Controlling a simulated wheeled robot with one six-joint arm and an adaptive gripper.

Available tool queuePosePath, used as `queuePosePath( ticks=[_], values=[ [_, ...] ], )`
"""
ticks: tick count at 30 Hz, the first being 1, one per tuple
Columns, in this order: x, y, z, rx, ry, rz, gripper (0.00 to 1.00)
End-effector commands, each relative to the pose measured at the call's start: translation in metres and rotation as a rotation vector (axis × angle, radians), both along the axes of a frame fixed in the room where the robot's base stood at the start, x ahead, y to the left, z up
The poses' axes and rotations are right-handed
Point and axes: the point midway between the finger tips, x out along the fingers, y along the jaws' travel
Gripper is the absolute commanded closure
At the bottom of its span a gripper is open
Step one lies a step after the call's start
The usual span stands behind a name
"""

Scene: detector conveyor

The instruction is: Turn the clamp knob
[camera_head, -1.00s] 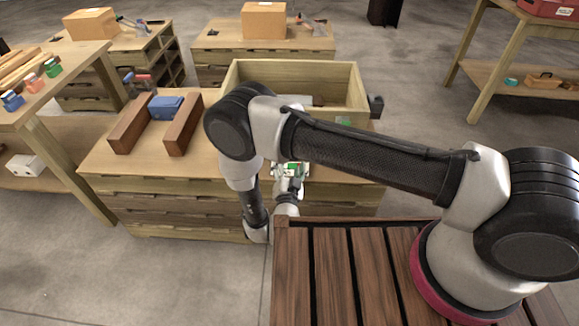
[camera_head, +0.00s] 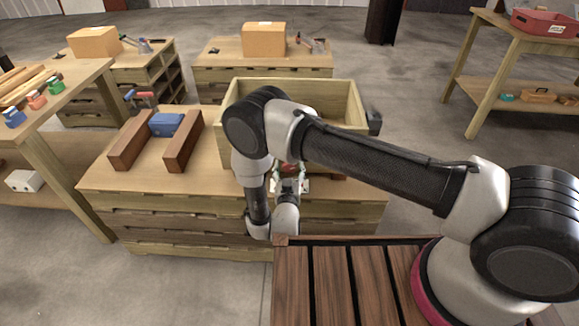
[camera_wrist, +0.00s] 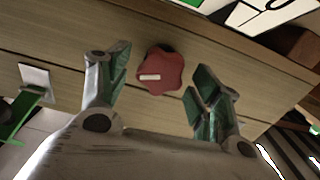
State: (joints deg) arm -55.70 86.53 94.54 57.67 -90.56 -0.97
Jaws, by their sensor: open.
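The clamp knob (camera_wrist: 166,72) is red and lobed, with a pale mark on its face, in the wrist view. It sits in front of a wooden surface. My gripper (camera_wrist: 160,84) is open, with one finger to the left of the knob and one to the right. Gaps show on both sides, so the fingers do not appear to touch it. In the head view my gripper (camera_head: 290,185) is at the front of the workbench (camera_head: 110,180), partly hidden by my arm. A small red patch shows there, too small to make out clearly.
An open wooden box (camera_head: 330,92) stands on the workbench behind my arm. Two brown blocks (camera_head: 183,142) flank a blue object (camera_head: 166,124) at the left. Another table (camera_head: 70,85) with tools stands at far left. Grey floor is free at front left.

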Motion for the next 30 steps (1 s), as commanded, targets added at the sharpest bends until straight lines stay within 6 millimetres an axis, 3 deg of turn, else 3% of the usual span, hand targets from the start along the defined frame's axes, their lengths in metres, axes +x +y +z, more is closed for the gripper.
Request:
queuePosePath(
  ticks=[5,13,21,30],
  values=[
    [0.015,-0.001,0.000,0.001,0.000,0.000,0.36],
    [0.017,0.000,0.000,0.001,0.000,0.001,0.36],
    [0.017,0.000,0.000,0.002,0.000,0.000,0.82],
    [0.017,-0.001,0.000,0.035,-0.001,0.000,0.82]
  ],
)
